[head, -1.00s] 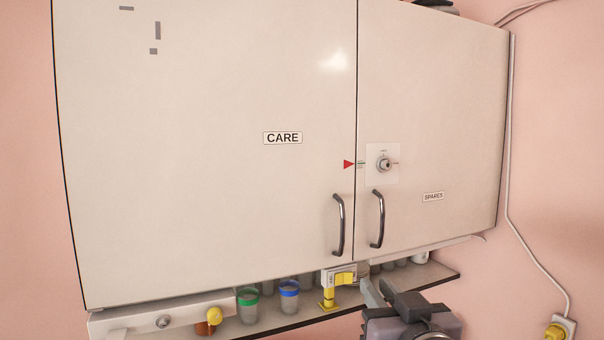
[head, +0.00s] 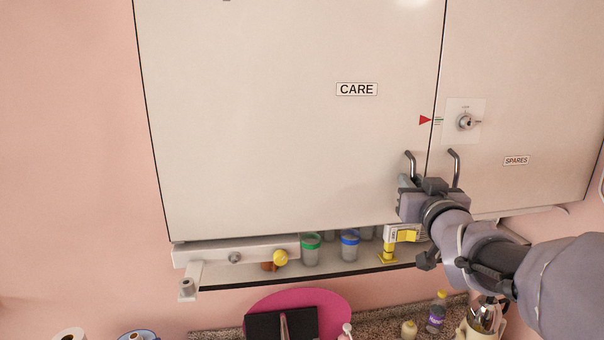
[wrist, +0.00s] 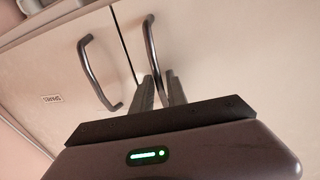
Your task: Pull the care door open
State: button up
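The care door (head: 290,140) is the wide cream cabinet door on the left, with a CARE label (head: 357,89). It looks closed, its right edge in line with the spares door (head: 520,90). Its dark curved handle (head: 409,160) is near its lower right corner. My gripper (head: 415,188) is at this handle and hides its lower part. In the wrist view the care handle (wrist: 150,42) runs down between my two fingers (wrist: 161,88), which are close on both sides and look shut on it. The spares handle (wrist: 92,75) stands free to the left.
A latch knob (head: 465,122) is on the spares door, beside a red triangle (head: 425,120). Below the doors a shelf (head: 225,280) holds green and blue lidded cups and a yellow-and-white item (head: 402,235). Bottles and a pink round thing (head: 335,300) are lower down.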

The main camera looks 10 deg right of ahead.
jog(key=shift+w+d, duration=0.15)
jog(key=shift+w, duration=0.15)
jog(key=shift+s, duration=0.1)
grip_shut()
dwell(1.2)
